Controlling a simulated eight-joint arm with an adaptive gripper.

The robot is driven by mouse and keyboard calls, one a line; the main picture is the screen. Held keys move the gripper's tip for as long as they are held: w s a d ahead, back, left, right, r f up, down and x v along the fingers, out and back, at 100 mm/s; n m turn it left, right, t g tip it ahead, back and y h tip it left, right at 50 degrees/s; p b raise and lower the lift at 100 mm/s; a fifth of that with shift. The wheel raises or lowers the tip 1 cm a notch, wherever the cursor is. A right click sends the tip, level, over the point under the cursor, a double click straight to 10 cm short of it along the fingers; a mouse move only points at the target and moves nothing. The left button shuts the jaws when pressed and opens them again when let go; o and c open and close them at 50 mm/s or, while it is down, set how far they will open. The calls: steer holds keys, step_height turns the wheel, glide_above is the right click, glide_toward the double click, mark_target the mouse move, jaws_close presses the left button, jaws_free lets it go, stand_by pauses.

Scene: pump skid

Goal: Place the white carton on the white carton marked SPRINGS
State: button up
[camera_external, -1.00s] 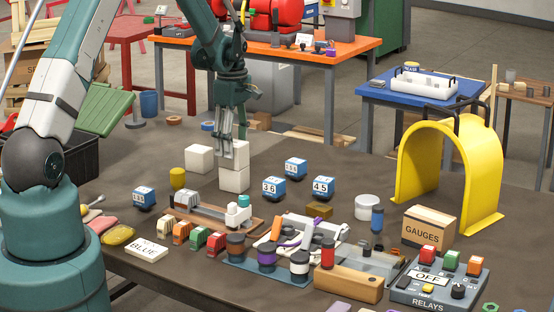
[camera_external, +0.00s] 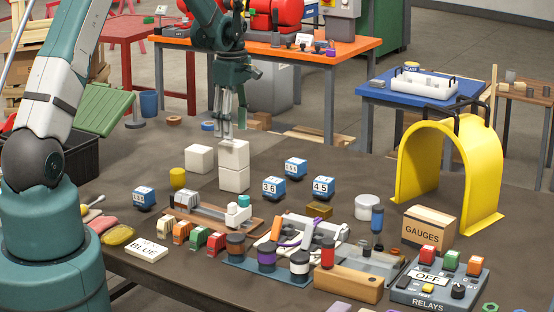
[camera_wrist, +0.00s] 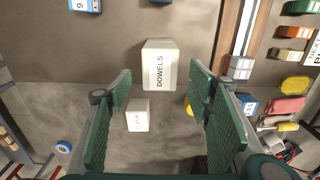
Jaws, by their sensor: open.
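Two white cartons are stacked on the dark table in the external view. The upper carton (camera_external: 234,154) rests squarely on the lower carton (camera_external: 234,180). In the wrist view a carton top reading DOWELS (camera_wrist: 159,65) shows, apparently the stack's upper one. A third white carton (camera_external: 199,159) stands alone to the left; it also shows in the wrist view (camera_wrist: 137,116), its label too small to read. No SPRINGS marking is visible. My gripper (camera_external: 226,136) is open and empty, just above the upper carton. Its green finger pads (camera_wrist: 160,90) stand apart in the wrist view.
Blue numbered cubes (camera_external: 273,188) stand right of the stack. A yellow cylinder (camera_external: 177,178) and a fixture on a wooden board (camera_external: 205,209) are in front. A yellow arch (camera_external: 480,180) and GAUGES box (camera_external: 428,227) stand at the right.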

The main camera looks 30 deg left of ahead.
mark_target(233, 143)
step_height(233, 143, up, 6)
steer(key=shift+r, duration=0.25)
stand_by(0.9)
steer(key=s+d+r+m+t, duration=0.2)
steer(key=s+d+r+m, duration=0.15)
steer(key=s+r, duration=0.6)
steer(key=s+d+r+m+t, duration=0.1)
steer(key=s+d+r+m, duration=0.3)
steer(key=s+r, duration=0.6)
steer(key=s+d+m+t, duration=0.1)
steer(key=s+m, duration=0.4)
steer(key=s, duration=0.7)
steer(key=s+d+f+m+t, duration=0.1)
steer(key=s+m, duration=0.4)
steer(key=s, duration=0.6)
steer(key=shift+s+d+t, duration=0.35)
steer(key=shift+d+t, duration=0.15)
steer(key=shift+t, duration=0.6)
